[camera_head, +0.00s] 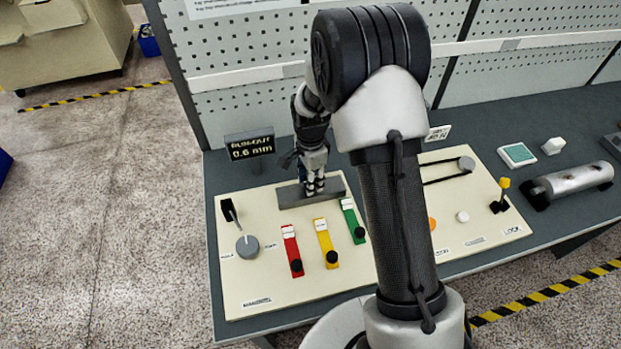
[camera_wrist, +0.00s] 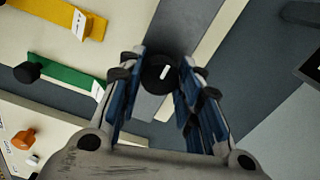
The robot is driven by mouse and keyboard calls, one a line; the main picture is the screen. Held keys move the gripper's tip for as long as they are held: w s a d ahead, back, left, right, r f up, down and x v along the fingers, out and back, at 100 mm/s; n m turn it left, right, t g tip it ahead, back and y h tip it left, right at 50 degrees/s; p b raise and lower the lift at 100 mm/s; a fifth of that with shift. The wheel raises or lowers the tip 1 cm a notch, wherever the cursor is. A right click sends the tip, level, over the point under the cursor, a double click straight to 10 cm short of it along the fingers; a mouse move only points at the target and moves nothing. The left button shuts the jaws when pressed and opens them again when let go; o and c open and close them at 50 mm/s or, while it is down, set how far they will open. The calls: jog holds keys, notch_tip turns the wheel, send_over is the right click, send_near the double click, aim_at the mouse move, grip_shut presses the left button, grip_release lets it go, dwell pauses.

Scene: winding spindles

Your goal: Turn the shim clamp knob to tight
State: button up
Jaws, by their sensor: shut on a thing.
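The black round knob (camera_wrist: 158,77) with a short white mark sits on a grey bar in the wrist view. The mark is tilted slightly right of upright in that picture. My gripper (camera_wrist: 162,66) has its blue-padded fingers on either side of the knob and is shut on it. In the head view my gripper (camera_head: 314,186) points down onto the grey bar (camera_head: 289,196) at the panel's back edge, and hides the knob. No tight or loose label is readable there.
A display (camera_head: 250,148) reads "RUN-OUT 0.6 mm". Red (camera_head: 290,245), yellow (camera_head: 324,238) and green (camera_head: 350,217) sliders lie in front of the bar. A grey dial (camera_head: 247,246) and black lever (camera_head: 229,210) are at left. A perforated board (camera_head: 240,80) rises behind.

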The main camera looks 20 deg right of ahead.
jog(key=o, duration=1)
jog(key=shift+o, duration=0.2)
notch_tip(320, 180, up, 12)
